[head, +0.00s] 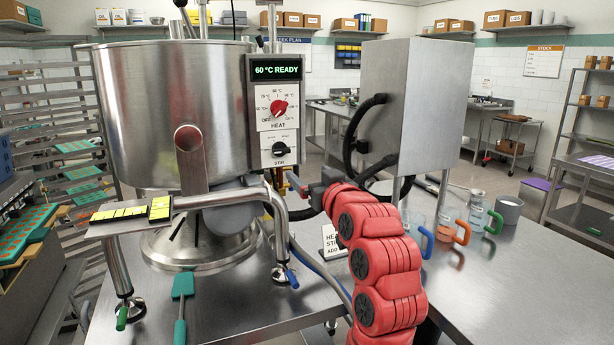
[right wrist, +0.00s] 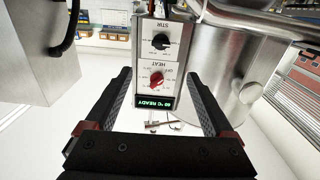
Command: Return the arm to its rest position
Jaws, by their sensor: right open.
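My red right arm (head: 375,245) reaches up from the lower middle in the head view. Its dark right gripper (head: 298,187) is in front of the control box, below and right of the stir knob. In the right wrist view the right gripper (right wrist: 160,88) is open and empty, with the control panel (right wrist: 153,60) showing upside down between its fingers, beyond them. The panel has a red heat knob (head: 278,107), a black stir knob (head: 280,149) and a display (head: 276,70) reading "60 °C READY". My left arm is not in view.
Jugs with coloured handles (head: 475,212) stand on the steel table (head: 530,275). A teal spatula (head: 182,290) lies in front. The table's right front is clear.

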